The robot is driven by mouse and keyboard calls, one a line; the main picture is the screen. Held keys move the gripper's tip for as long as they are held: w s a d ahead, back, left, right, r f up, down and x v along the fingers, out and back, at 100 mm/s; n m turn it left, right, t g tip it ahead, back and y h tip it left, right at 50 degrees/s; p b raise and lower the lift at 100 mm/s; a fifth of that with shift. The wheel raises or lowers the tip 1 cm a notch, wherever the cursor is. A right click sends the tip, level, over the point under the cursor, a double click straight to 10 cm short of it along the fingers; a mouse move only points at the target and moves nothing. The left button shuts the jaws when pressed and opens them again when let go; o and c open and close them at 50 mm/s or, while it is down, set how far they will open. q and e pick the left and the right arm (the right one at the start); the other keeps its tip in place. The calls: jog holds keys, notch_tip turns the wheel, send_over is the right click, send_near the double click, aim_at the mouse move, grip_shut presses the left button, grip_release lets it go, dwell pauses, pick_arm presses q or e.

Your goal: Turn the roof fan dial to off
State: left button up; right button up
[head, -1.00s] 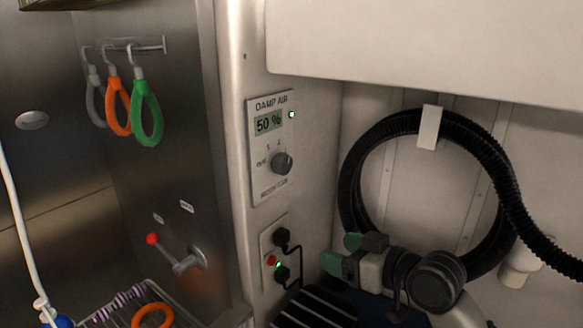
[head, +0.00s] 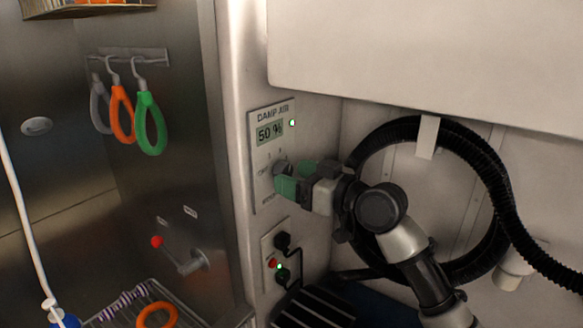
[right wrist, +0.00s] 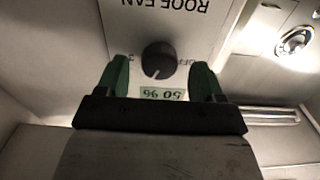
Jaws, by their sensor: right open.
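The roof fan dial (head: 280,167) is a dark round knob on a pale wall panel (head: 262,190), under a display (head: 270,132) reading 50 %. I cannot tell whether the fingers touch the dial. My left gripper is not in view.
A socket plate (head: 275,262) with black plugs sits below the panel. A coiled black hose (head: 470,150) hangs behind my right arm. A lever with a red knob (head: 157,241) and hanging loops (head: 150,125) are on the metal wall at left. A pale cabinet (head: 420,55) overhangs above.

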jog(key=shift+w+a, duration=0.4)
jog(key=shift+a, duration=0.15)
